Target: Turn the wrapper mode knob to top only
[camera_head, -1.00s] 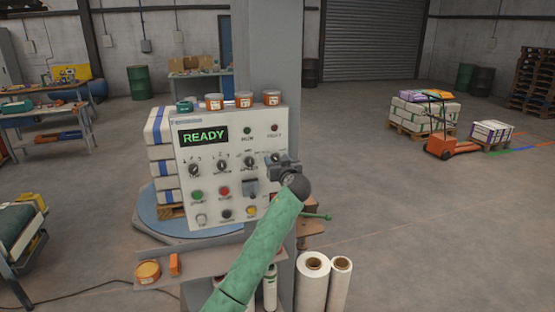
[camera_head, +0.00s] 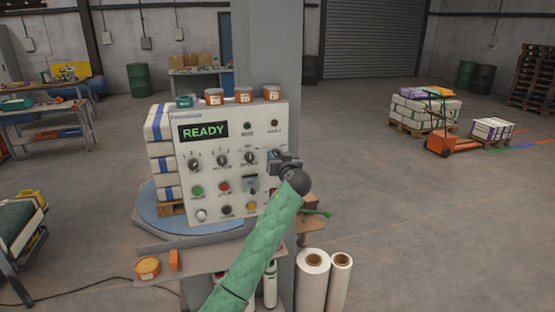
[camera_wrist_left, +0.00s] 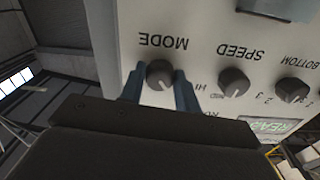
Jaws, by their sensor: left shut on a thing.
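The wrapper panel (camera_head: 213,181) is a pale upright box with a green READY display and a row of dark knobs. In the left wrist view the panel appears upside down, and the mode knob (camera_wrist_left: 160,73) sits under the label MODE. My left gripper (camera_wrist_left: 160,88) has its two blue-grey fingers on either side of this knob and is shut on it. In the head view my left gripper (camera_head: 280,161) is at the right end of the knob row and hides the mode knob. The knob's pointer setting cannot be read. My right gripper is not in view.
The speed knob (camera_wrist_left: 233,81) is close beside the mode knob. Orange tubs (camera_head: 243,95) stand on top of the panel. Coloured buttons (camera_head: 224,187) are below the knobs. Film rolls (camera_head: 312,280) stand on the floor at the lower right. Open floor lies to the right.

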